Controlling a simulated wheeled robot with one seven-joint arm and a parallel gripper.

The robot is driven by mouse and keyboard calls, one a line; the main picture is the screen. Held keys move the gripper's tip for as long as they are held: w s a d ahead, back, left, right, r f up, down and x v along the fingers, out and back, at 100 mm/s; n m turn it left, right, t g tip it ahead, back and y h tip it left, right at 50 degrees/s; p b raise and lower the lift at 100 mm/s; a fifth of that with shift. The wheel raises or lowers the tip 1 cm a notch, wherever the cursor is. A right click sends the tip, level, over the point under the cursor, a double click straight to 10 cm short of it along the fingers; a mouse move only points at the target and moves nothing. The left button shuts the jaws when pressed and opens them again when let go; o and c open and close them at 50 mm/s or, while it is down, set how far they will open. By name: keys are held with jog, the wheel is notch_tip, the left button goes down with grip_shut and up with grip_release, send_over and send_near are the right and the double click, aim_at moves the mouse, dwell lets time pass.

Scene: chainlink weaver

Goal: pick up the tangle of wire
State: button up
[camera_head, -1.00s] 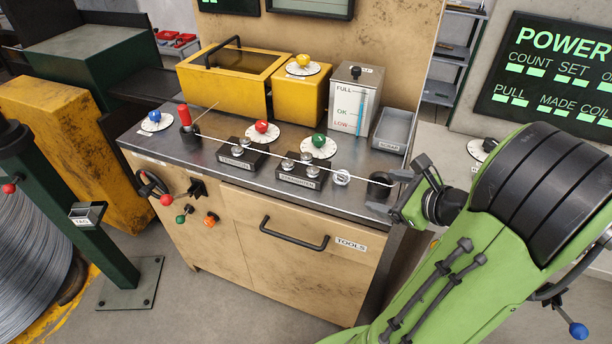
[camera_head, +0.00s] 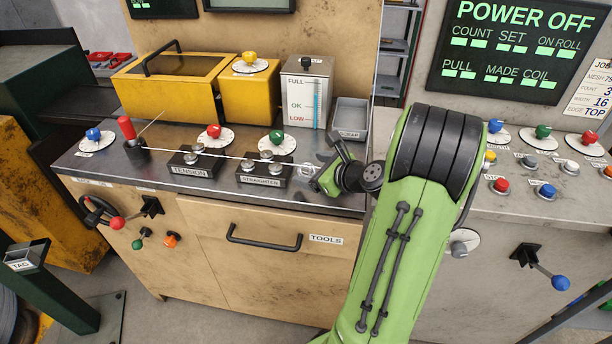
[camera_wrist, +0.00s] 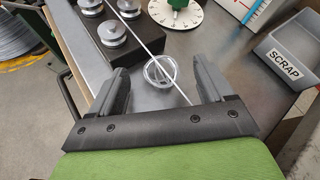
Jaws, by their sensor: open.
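The tangle of wire is a small silvery loop (camera_wrist: 161,70) on the dark metal bench top, just right of the straightener block. In the head view the tangle (camera_head: 306,170) shows at the left edge of my gripper (camera_head: 324,168). In the wrist view my gripper (camera_wrist: 160,78) is open, with one finger on each side of the tangle, near the fingertips. No finger visibly touches it. A straight wire (camera_wrist: 150,42) passes by or under the tangle and runs on between the fingers; I cannot tell whether the two are joined.
The straightener block (camera_head: 264,175) with its rollers stands left of the tangle. A grey scrap tray (camera_head: 350,116) lies behind my gripper, labelled SCRAP in the wrist view (camera_wrist: 285,63). A level gauge box (camera_head: 306,92) and a green-knobbed dial (camera_head: 276,142) stand behind the wire.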

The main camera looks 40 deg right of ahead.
jog(key=shift+w+f, duration=0.25)
jog(key=shift+w, duration=0.3)
jog(key=shift+s, duration=0.1)
jog(key=shift+c, duration=0.5)
jog(key=c, duration=1)
